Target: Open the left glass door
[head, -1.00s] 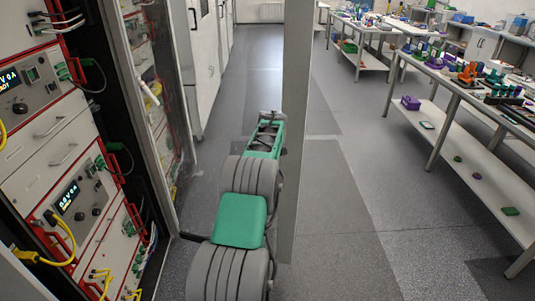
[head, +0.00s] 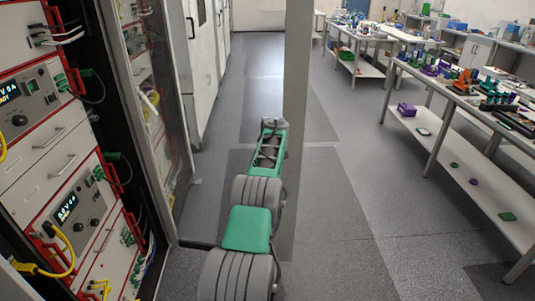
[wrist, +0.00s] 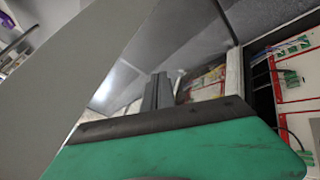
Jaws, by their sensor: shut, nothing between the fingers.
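The left glass door (head: 297,150) seems to be the panel with the pale grey upright edge right of my arm. Its clear glass is hard to make out, and I cannot tell how far it stands open. My gripper (wrist: 157,92) is shut and empty in the wrist view, with its dark grey fingers close together beyond the green housing. In the head view my arm reaches forward just left of the upright, and the fingertips are hidden at its far end. I cannot tell whether they touch the door. A large grey panel (wrist: 60,75) fills the wrist view's left side.
The instrument rack (head: 60,150) with red trim and yellow cables stands close on the left. Reflective glass (head: 160,130) stands beside it. White cabinets (head: 205,60) line the aisle behind. A workbench (head: 470,95) stands at the right; the floor between is clear.

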